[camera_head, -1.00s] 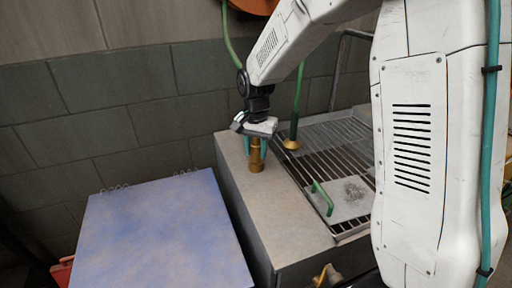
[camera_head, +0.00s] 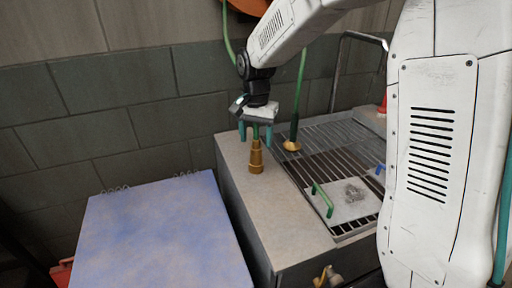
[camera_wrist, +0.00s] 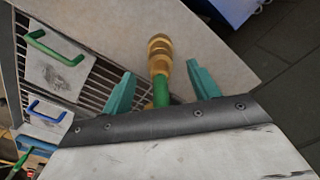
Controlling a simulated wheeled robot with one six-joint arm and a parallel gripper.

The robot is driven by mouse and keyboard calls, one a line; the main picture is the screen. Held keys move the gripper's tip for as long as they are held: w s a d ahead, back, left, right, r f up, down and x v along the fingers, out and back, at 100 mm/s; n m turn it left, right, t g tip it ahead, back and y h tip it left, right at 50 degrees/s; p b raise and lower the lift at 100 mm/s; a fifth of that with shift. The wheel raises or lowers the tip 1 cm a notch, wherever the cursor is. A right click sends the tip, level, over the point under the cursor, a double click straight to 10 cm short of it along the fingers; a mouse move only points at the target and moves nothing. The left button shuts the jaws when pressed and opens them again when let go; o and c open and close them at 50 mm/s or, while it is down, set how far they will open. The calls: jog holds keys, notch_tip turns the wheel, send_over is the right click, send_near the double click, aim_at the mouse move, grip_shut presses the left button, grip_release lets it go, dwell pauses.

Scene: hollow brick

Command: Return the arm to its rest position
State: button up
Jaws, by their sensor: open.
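My gripper (camera_head: 255,130) is at the end of my white arm, above the grey counter (camera_head: 279,223). A brass nozzle (camera_head: 256,160) with a green upper part stands upright on the counter just below the fingers. The nozzle also shows in the wrist view (camera_wrist: 159,52), ahead of the open fingers, its green part seen near the gap between them. My arm covers part of the right side in the head view.
A slatted metal rack (camera_head: 325,140) is set in the counter. On it lies a plate (camera_head: 348,199) with a green handle. A second plate with a blue handle (camera_wrist: 46,112) shows in the wrist view. A blue-lidded box (camera_head: 160,235) stands left; green hoses hang behind.

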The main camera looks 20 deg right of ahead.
jog(key=shift+r, duration=1.2)
jog(key=shift+s+n, duration=0.15)
jog(key=shift+n, duration=0.25)
jog(key=s+d+r+n, duration=0.1)
jog(key=s+r+n, duration=0.1)
jog(key=s, duration=0.8)
jog(key=s+d+r+n+t, duration=0.1)
jog(key=s+r+n, duration=0.1)
jog(key=s, duration=0.9)
jog(key=s+d+r+n, duration=0.1)
jog(key=s+r+n, duration=0.1)
jog(key=s, duration=0.8)
jog(key=shift+s+r+n, duration=0.25)
jog(key=shift+s+n, duration=0.05)
jog(key=shift+n, duration=0.5)
jog(key=shift+d, duration=0.1)
